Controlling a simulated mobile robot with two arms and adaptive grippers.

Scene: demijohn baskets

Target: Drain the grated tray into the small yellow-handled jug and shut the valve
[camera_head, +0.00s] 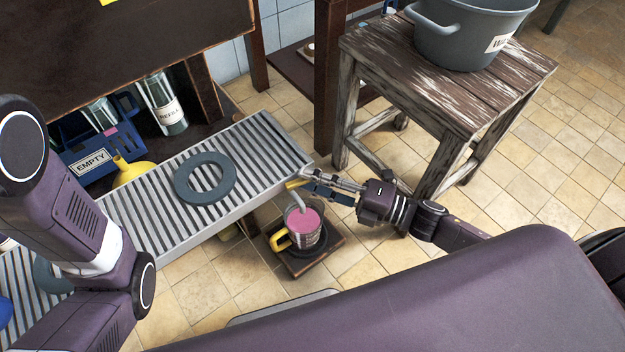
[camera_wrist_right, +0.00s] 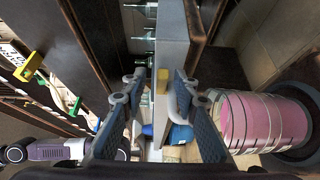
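The grated tray (camera_head: 253,147) is a long slatted metal drain running diagonally. A short yellow valve handle (camera_head: 294,184) and a pale spout sit at its right end. Below stands the small clear jug (camera_head: 302,226) with a yellow handle, upright and holding pink liquid. It also shows in the right wrist view (camera_wrist_right: 262,122). Whether liquid is running from the spout is unclear. My right gripper (camera_head: 318,184) is beside the valve, above the jug. Its fingers are apart in the right wrist view (camera_wrist_right: 152,100), with a small yellow part between them. My left gripper is out of view.
A dark blue ring (camera_head: 205,178) lies on the tray. The jug's low wooden stand (camera_head: 327,253) is on the tiled floor. A worn wooden stool (camera_head: 440,95) with a grey tub (camera_head: 465,35) stands behind right. A blue crate marked EMPTY (camera_head: 90,165) and a yellow funnel are left.

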